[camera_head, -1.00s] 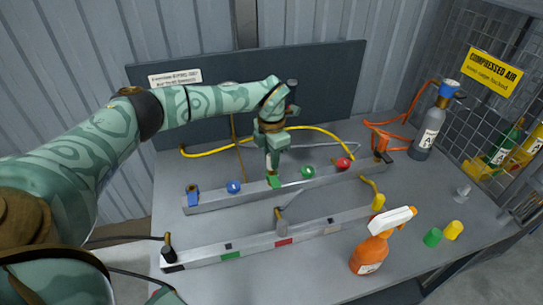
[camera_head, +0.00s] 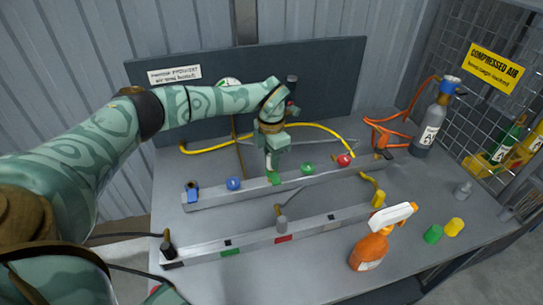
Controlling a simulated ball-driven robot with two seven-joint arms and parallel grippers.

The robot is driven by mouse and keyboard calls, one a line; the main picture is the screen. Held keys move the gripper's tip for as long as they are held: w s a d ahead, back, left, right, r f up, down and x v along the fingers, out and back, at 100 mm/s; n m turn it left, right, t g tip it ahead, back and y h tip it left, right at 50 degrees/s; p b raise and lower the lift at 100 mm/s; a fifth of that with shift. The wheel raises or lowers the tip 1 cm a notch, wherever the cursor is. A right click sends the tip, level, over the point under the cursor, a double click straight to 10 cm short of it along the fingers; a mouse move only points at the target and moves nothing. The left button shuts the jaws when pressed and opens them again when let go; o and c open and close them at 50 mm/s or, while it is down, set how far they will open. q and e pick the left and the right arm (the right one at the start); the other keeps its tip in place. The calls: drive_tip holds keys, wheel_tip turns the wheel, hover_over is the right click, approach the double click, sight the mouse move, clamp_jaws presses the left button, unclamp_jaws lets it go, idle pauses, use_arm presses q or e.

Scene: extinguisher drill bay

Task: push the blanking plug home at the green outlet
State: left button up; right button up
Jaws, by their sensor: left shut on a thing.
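The back rail (camera_head: 205,203) lies across the bench with a blue knob (camera_head: 233,184), a green knob (camera_head: 307,168) and a red knob (camera_head: 344,160). A green patch (camera_head: 274,180) marks the rail left of the green knob. My left gripper (camera_head: 271,170) points down at the rail just above this patch. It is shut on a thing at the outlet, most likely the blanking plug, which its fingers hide. I cannot tell how deep the plug sits. My right gripper is not in view.
A front rail (camera_head: 257,238) with colour patches and a grey fitting (camera_head: 281,223) lies nearer. An orange spray bottle (camera_head: 370,250), green cap (camera_head: 433,234) and yellow cap (camera_head: 453,227) stand to the right. A grey cylinder (camera_head: 431,128) stands at the back right.

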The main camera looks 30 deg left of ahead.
use_arm(q)
drive_tip(key=o, duration=1.1)
drive_tip(key=shift+f, duration=0.1)
